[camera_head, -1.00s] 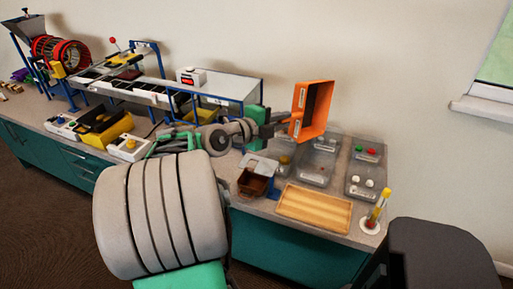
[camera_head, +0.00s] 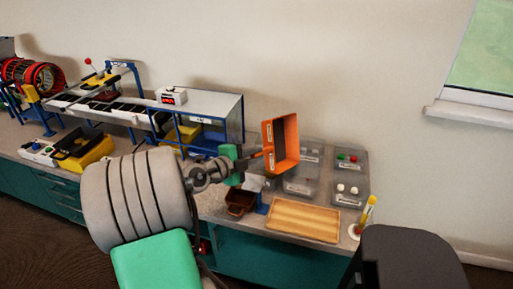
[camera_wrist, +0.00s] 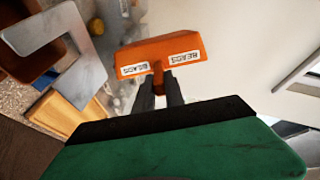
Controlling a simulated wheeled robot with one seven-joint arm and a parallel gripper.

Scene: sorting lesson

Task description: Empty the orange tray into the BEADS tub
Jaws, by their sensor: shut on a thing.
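My gripper (camera_head: 260,155) is shut on the orange tray (camera_head: 270,135) by its edge. In the wrist view the tray (camera_wrist: 165,48) is between the fingertips (camera_wrist: 160,84) and carries two BEADS labels. Any contents are hidden. Grey see-through tubs with white labels stand behind and right of it: a left one (camera_head: 300,189), partly hidden by the tray, and a right one (camera_head: 349,178) holding red, green and white pieces. I cannot read which tub is BEADS.
A wooden tray (camera_head: 303,220) lies at the bench front. A brown container (camera_head: 240,202) stands left of it, and a yellow-topped tube (camera_head: 369,207) stands at the right end. A blue-framed machine (camera_head: 208,108) stands left of my gripper. The wall is behind.

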